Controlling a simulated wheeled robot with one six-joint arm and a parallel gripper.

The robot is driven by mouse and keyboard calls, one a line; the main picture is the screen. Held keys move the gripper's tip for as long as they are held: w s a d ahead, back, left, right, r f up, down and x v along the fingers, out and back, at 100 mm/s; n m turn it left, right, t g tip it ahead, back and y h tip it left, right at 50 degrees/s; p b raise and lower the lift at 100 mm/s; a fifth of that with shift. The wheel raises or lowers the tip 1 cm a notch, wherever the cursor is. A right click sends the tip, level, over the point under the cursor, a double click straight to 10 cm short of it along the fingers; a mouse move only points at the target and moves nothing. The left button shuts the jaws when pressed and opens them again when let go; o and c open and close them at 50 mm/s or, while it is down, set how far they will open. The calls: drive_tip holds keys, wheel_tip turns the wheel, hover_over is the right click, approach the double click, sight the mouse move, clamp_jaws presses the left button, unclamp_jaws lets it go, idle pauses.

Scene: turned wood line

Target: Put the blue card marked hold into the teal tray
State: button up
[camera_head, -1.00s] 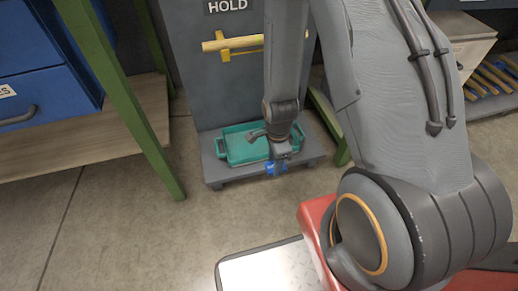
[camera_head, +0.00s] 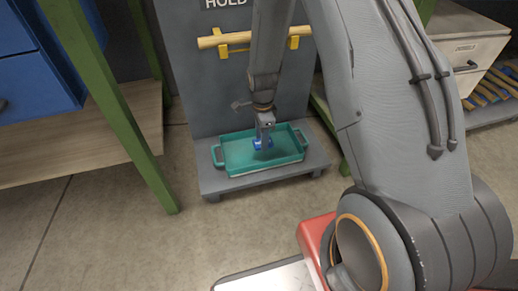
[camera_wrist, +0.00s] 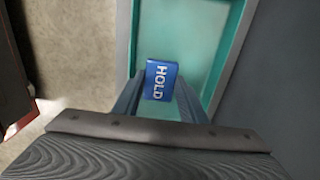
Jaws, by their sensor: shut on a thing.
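The blue card (camera_wrist: 160,80) shows the white word HOLD in the wrist view. My gripper (camera_wrist: 158,98) is shut on it, with a finger on each side. In the head view, the card (camera_head: 262,143) hangs from my gripper (camera_head: 264,138) over the inside of the teal tray (camera_head: 231,157). The teal tray is shallow, with raised sides and a handle at each end. It also shows below the card in the wrist view (camera_wrist: 240,35). I cannot tell how far the card is above the tray floor.
The tray rests on a low grey ledge (camera_head: 215,186) of a grey panel marked HOLD (camera_head: 210,80). A wooden rod (camera_head: 238,39) lies on yellow brackets above. A green leg (camera_head: 120,115) stands at left. Bare floor (camera_head: 110,225) lies in front.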

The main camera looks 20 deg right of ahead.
drive_tip(key=shift+w+f+b, duration=0.15)
drive_tip(key=shift+w+b, duration=0.2)
drive_tip(key=shift+w, duration=0.8)
drive_tip(key=shift+w+f+b, duration=0.2)
drive_tip(key=shift+f+b, duration=0.15)
wheel_tip(320, 180, down, 6)
drive_tip(key=b, duration=0.3)
drive_tip(key=shift+b, duration=0.4)
drive_tip(key=shift+w+f+b, duration=0.1)
drive_tip(key=shift+w+b, duration=0.05)
drive_tip(key=shift+b, duration=0.3)
drive_tip(key=o, duration=1)
